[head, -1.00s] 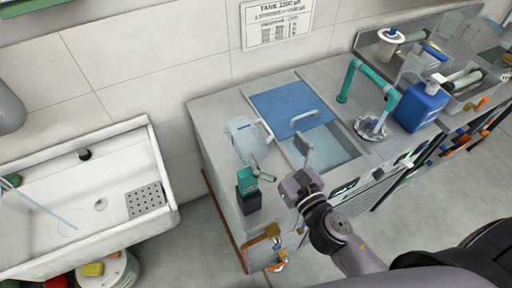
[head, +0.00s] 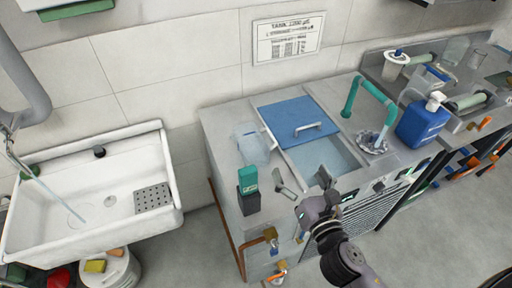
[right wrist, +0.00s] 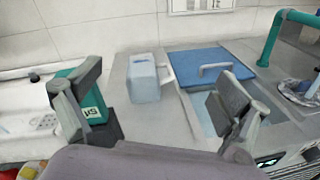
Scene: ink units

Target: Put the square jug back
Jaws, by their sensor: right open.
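The square jug (head: 249,147) is pale, translucent blue and stands upright on the left end of the grey counter, left of the blue lid. It also shows in the right wrist view (right wrist: 143,82), with its handle on the right side. My right gripper (head: 303,181) is open and empty, in front of the jug and to its right in the head view. In the right wrist view its fingers (right wrist: 158,100) are spread wide, with the jug seen beyond the gap between them. The jug is apart from the fingers. My left gripper is not in view.
A teal-and-black box (head: 248,188) stands at the counter's front left, near the jug. Right of the jug is an open water tank (head: 322,158) with a blue sliding lid (head: 297,119). A teal tap (head: 364,92) and a blue bottle (head: 423,122) stand farther right. A white sink (head: 125,190) is at left.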

